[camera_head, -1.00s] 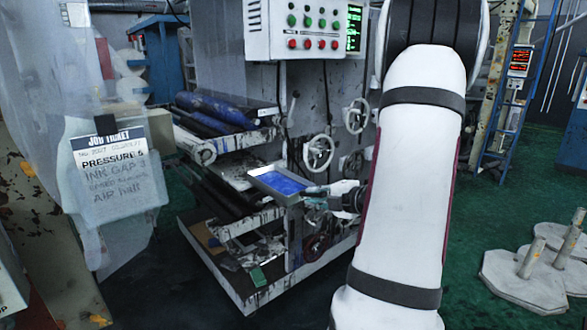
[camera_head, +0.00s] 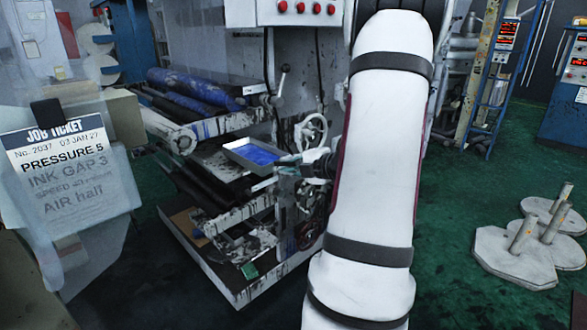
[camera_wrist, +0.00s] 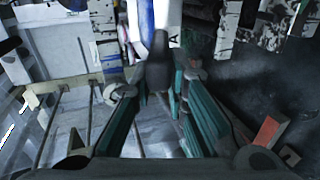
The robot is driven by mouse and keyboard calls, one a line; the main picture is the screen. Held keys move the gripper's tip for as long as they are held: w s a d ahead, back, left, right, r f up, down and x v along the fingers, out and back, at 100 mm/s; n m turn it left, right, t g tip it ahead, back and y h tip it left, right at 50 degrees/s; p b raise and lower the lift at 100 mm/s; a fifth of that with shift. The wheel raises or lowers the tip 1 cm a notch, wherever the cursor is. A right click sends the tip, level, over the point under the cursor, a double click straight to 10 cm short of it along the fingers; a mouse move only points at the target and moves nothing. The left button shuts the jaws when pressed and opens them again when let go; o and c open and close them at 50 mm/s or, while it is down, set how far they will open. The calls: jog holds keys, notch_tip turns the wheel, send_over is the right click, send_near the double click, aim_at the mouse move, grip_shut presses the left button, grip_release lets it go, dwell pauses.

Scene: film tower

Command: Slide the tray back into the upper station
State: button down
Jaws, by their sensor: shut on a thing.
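The tray (camera_head: 248,159), shallow with a grey rim and blue ink on its floor, is at the printing machine's side, below the upper rollers. It looks about level. My gripper (camera_head: 278,173) is at the tray's right end. In the wrist view my gripper's teal fingers (camera_wrist: 160,95) are shut around a dark handle-like part (camera_wrist: 158,65). The upper station (camera_head: 190,90) has blue-inked rollers and is up and left of the tray. My arm hides part of the machine on the right.
A lower station with black rollers (camera_head: 185,175) lies below. A handwheel (camera_head: 313,131) stands close right of the tray. A job ticket (camera_head: 60,165) hangs at the left. Stands with round posts (camera_head: 520,250) are on the green floor at right.

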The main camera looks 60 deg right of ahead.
jog(key=b, duration=0.4)
send_near(244, 156)
jog(key=shift+w+r+b+x, duration=0.15)
jog(key=shift+r+x, duration=0.1)
jog(key=shift+x, duration=1.35)
jog(key=shift+r+b+x, duration=0.2)
jog(key=shift+r+x, duration=0.05)
jog(key=shift+x, duration=1.35)
jog(key=shift+w+r+b+x, duration=0.15)
jog(key=shift+r+x, duration=0.1)
jog(key=shift+x, duration=1.4)
jog(key=shift+d, duration=0.1)
jog(key=c, duration=1.5)
grip_release()
jog(key=shift+s, duration=0.15)
jog(key=v, duration=1.2)
